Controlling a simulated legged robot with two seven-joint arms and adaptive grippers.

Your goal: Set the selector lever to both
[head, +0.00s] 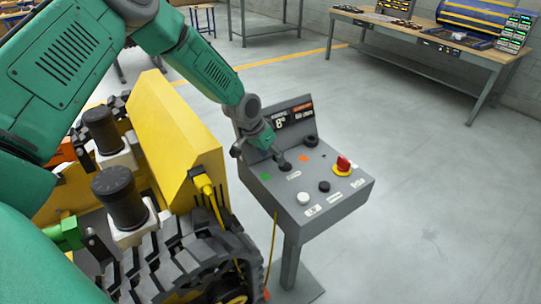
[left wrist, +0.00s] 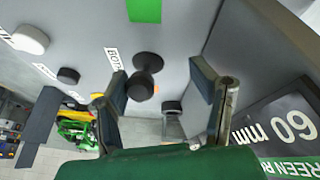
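The grey control console (head: 335,190) stands right of centre in the head view. Its black selector lever (head: 284,163) is near a green patch, an orange patch and a white label. In the left wrist view the lever (left wrist: 141,87) shows as a round knob on a short stem, beside a label reading BOTH (left wrist: 113,59). My left gripper (head: 277,156) is at the lever. Its fingers (left wrist: 160,80) are apart, with the knob between them, nearer the left finger. A gap shows on the right. I cannot tell which position the lever is in. My right gripper is not in view.
The console also has a red mushroom button (head: 343,163), a white button (head: 303,198), a black button (head: 324,186) and a black knob (head: 311,141). An upright display panel (head: 290,119) rises behind. A yellow tracked carrier (head: 172,130) stands close on the left.

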